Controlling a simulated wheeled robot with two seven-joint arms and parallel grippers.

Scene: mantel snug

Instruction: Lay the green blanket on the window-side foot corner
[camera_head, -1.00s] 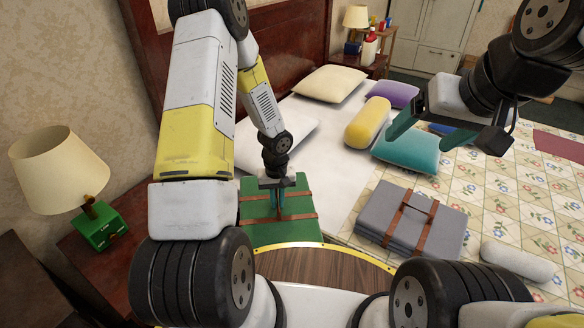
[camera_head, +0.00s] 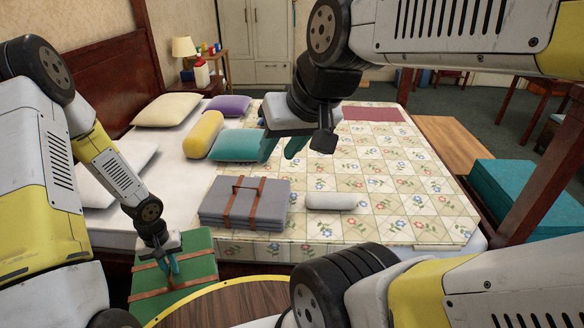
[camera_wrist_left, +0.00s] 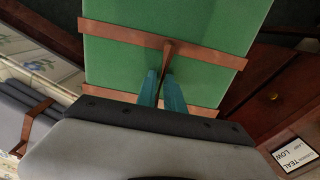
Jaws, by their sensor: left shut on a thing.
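The green blanket (camera_head: 178,262) is a folded block bound with brown straps, at the lower left of the head view. My left gripper (camera_head: 168,262) is shut on its strap handle from above; the wrist view also shows the blanket (camera_wrist_left: 170,60) hanging under the fingers (camera_wrist_left: 162,92). The blanket is beside the near edge of the bed, off the mattress. The bed's patterned cover (camera_head: 390,180) reaches to the foot end at right. My right gripper (camera_head: 282,148) is empty and open above the middle of the bed. No window is in view.
A strapped grey blanket (camera_head: 245,203) and a small grey roll (camera_head: 331,201) lie along the bed's near side. A teal pillow (camera_head: 237,145) and yellow bolster (camera_head: 203,134) lie towards the head. A mauve cloth (camera_head: 372,114) lies at the far foot corner. The near foot corner is clear.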

